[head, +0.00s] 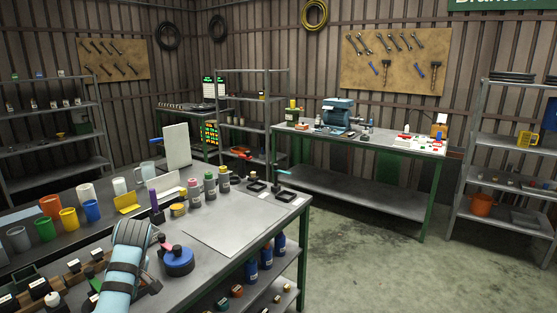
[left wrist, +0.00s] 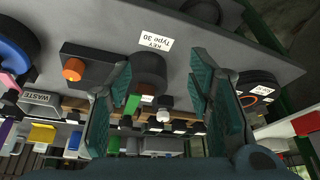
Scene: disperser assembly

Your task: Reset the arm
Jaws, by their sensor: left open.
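My left arm (head: 121,270), light blue with black bands, reaches over the near workbench (head: 283,212) from the lower left in the head view. In the left wrist view, my left gripper (left wrist: 160,66) has its two teal-padded fingers spread apart, with nothing held between them. Beyond the fingers is a dark round part with a white "KEY Type 30" label (left wrist: 157,41). A black block with an orange knob (left wrist: 73,69) lies left of the fingers. My right gripper is in neither view.
A blue round part with a black top (head: 178,263) sits right beside my left arm. Coloured cups (head: 68,219) and several bottles (head: 209,187) stand farther back on the bench. A flat grey sheet (head: 232,229) lies right of them. Open floor (head: 345,255) is to the right.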

